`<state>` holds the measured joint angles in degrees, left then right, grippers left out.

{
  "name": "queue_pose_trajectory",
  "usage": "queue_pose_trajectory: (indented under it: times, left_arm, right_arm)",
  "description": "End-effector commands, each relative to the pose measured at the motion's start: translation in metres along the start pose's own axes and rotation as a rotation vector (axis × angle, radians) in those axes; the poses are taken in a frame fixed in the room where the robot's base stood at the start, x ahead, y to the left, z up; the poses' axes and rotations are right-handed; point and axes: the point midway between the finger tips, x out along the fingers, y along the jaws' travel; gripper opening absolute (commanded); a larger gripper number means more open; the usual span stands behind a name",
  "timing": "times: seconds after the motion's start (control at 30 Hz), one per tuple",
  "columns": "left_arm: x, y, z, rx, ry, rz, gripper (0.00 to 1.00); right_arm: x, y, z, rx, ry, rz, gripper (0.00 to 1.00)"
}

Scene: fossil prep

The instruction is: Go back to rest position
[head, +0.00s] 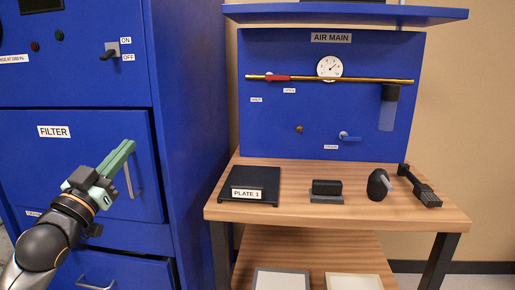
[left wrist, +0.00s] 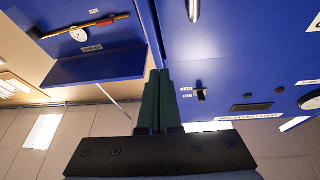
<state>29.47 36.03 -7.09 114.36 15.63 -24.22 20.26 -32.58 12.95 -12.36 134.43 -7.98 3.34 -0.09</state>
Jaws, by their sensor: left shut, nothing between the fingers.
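My left gripper (head: 122,157) is shut and empty in the head view. It is raised in front of the blue cabinet's filter drawer (head: 85,165), close to the drawer's handle, and points up and to the right. I cannot tell whether it touches the handle. In the left wrist view, the two green fingers of the gripper (left wrist: 160,80) lie together with nothing between them. My right gripper is in neither view.
A wooden workbench (head: 290,212) stands to the right, with a black plate (head: 250,183) and several dark tools on it. Behind it is the blue air main panel (head: 270,130) with a gauge (head: 330,67) and a brass pipe. A lower shelf (head: 290,250) holds two framed panels.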

Motion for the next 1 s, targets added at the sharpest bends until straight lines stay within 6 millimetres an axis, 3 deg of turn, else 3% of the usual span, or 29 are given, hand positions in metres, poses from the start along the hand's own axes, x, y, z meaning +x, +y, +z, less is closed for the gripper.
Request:
queue_pose_trajectory:
  times: [0.03, 0.2, 0.4, 0.6, 0.83, 0.9, 1.0]
  left_arm:
    - [-0.013, 0.020, 0.027, 0.001, -0.023, 0.026, 0.00]
    - [-0.064, 0.077, 0.087, 0.020, -0.061, 0.093, 0.00]
    - [-0.133, 0.133, 0.129, 0.028, -0.092, 0.139, 0.00]
    - [-0.195, 0.170, 0.142, 0.038, -0.113, 0.147, 0.00]
    - [-0.247, 0.194, 0.139, 0.055, -0.136, 0.130, 0.00]
    - [-0.242, 0.191, 0.133, 0.052, -0.184, 0.127, 0.00]
    - [-0.243, 0.188, 0.141, 0.034, -0.275, 0.121, 0.00]
  right_arm:
    - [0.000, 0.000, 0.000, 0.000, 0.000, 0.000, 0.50]
    - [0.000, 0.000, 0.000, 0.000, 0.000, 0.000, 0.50]
    - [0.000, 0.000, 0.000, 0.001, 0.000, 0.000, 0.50]
    - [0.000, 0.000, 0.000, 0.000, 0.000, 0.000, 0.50]
    - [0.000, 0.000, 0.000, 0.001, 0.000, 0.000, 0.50]
    - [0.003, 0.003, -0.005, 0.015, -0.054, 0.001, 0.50]
    - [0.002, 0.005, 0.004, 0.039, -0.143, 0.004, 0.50]
